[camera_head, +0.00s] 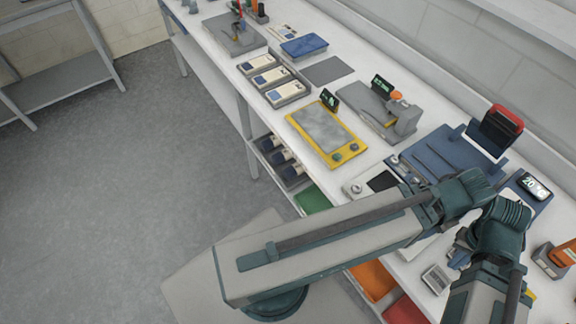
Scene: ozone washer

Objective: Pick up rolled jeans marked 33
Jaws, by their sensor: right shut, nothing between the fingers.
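I cannot make out rolled jeans or a mark 33 anywhere. Several dark rolled-looking items with pale ends (285,157) lie in a grey tray on the shelf under the bench; they are too small to identify, and no number on them is readable. My left gripper is not in view.
The long white bench (215,62) holds a yellow scale (322,134), grey labelled boxes (270,77), a blue tray (304,46) and a blue station (445,150). Green (312,199) and orange (374,279) bins sit below. The grey floor (120,180) at left is clear.

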